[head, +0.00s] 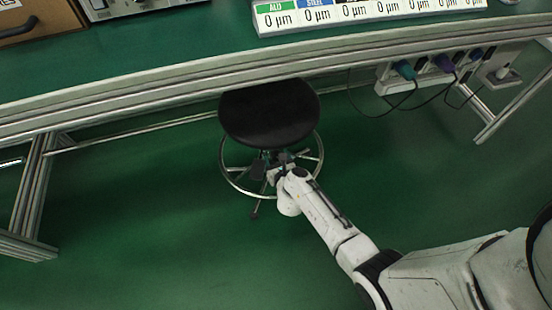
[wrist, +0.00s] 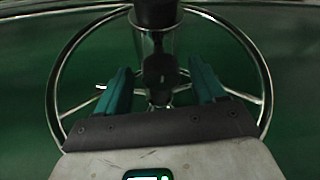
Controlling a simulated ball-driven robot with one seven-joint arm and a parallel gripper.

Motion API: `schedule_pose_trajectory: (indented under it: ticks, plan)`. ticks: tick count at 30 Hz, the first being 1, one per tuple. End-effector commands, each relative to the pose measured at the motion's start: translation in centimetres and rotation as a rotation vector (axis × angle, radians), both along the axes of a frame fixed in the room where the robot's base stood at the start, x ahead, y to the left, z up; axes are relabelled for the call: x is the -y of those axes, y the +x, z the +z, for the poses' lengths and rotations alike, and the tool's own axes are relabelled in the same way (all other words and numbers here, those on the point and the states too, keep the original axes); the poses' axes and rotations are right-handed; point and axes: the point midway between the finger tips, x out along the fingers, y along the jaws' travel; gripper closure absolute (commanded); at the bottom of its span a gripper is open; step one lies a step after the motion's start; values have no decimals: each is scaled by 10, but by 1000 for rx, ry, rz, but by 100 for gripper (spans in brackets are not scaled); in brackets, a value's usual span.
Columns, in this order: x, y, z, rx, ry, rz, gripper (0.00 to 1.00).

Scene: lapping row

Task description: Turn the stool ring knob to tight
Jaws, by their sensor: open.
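The stool (head: 268,112) has a round black seat and stands half under the bench. Its chrome foot ring (head: 227,170) circles the lower column and fills much of the wrist view (wrist: 52,85). The dark ring knob (wrist: 158,70) shows at the column, ahead of and between my two teal fingers. My gripper (wrist: 162,82) is open around the line of the knob, with space on both sides and no clear contact. In the head view my gripper (head: 276,162) is at the ring below the seat, and the knob cannot be made out. The knob's tightness cannot be told.
The bench's metal front rail (head: 150,92) runs above and across the stool. A power strip (head: 425,76) with plugs and hanging cables is under the bench at right. A bench leg (head: 35,190) stands at left. The green floor around the stool is clear.

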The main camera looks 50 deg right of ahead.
Motion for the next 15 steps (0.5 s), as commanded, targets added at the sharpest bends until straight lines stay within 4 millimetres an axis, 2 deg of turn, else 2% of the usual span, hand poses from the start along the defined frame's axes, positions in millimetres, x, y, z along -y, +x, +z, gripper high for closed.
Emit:
schedule_pose_trajectory:
  ticks: [6,15]
  plan:
    - [9,11,-6,-1,-1,0,31]
    - [9,11,-6,-1,-1,0,33]
